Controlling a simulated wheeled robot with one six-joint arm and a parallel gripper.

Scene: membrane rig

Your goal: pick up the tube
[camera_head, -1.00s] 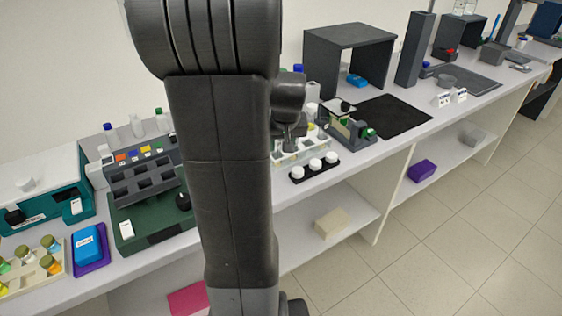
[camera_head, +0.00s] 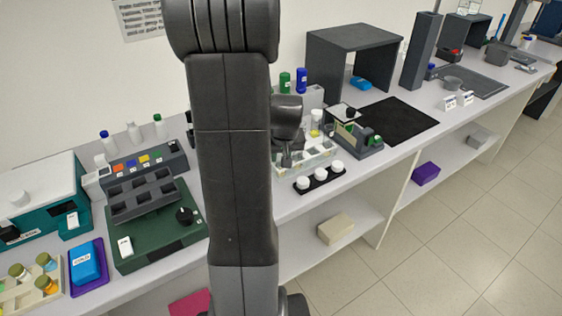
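My gripper (camera_head: 287,160) points down over the left part of a pale, clear-walled rack (camera_head: 322,158) on the bench, partly behind my own arm. The fingers are small and dark, and I cannot tell whether they are open or shut or touch anything. A slim clear tube-like vessel with a white top and some yellow low down (camera_head: 315,124) stands upright just behind the rack, right of my gripper. I cannot tell whether this is the task's tube. Anything between the fingers is hidden.
Three white-capped jars (camera_head: 320,175) stand in a black holder at the bench's front edge. A small grey device with green parts (camera_head: 357,138) and a black mat (camera_head: 398,122) lie to the right. A green device (camera_head: 155,240) stands left. Green- and blue-capped bottles (camera_head: 302,82) stand behind.

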